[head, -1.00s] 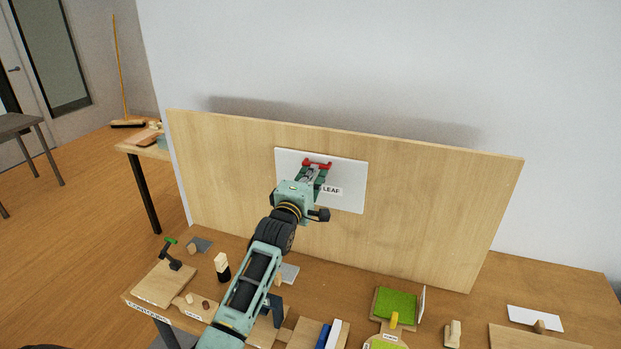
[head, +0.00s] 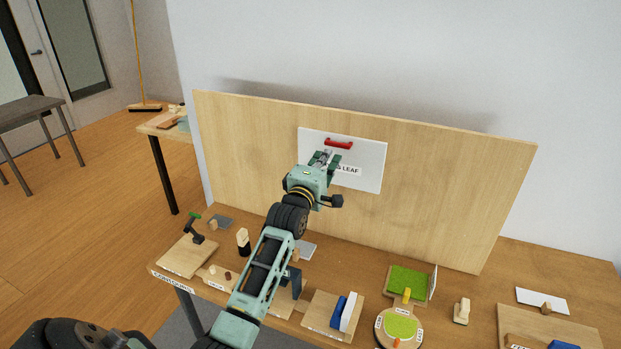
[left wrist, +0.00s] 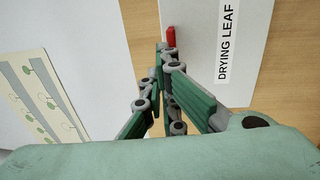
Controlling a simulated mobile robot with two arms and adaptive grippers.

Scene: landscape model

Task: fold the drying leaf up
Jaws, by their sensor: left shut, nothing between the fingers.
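The drying leaf (head: 367,155) is a white rectangular panel that stands upright against the wooden backboard. I cannot tell whether a small gap lies behind it. Its red handle (head: 339,143) is near its top edge. My left gripper (head: 325,158) is shut and empty in front of the panel, just below the handle and apart from it. In the left wrist view, the red handle (left wrist: 171,36) shows just beyond the fingertips (left wrist: 165,52), and the white leaf (left wrist: 245,40) with its "DRYING LEAF" label is to the right. The right gripper is not in view.
The wooden backboard (head: 440,190) stands at the back of the table. The space before the backboard's right part is clear.

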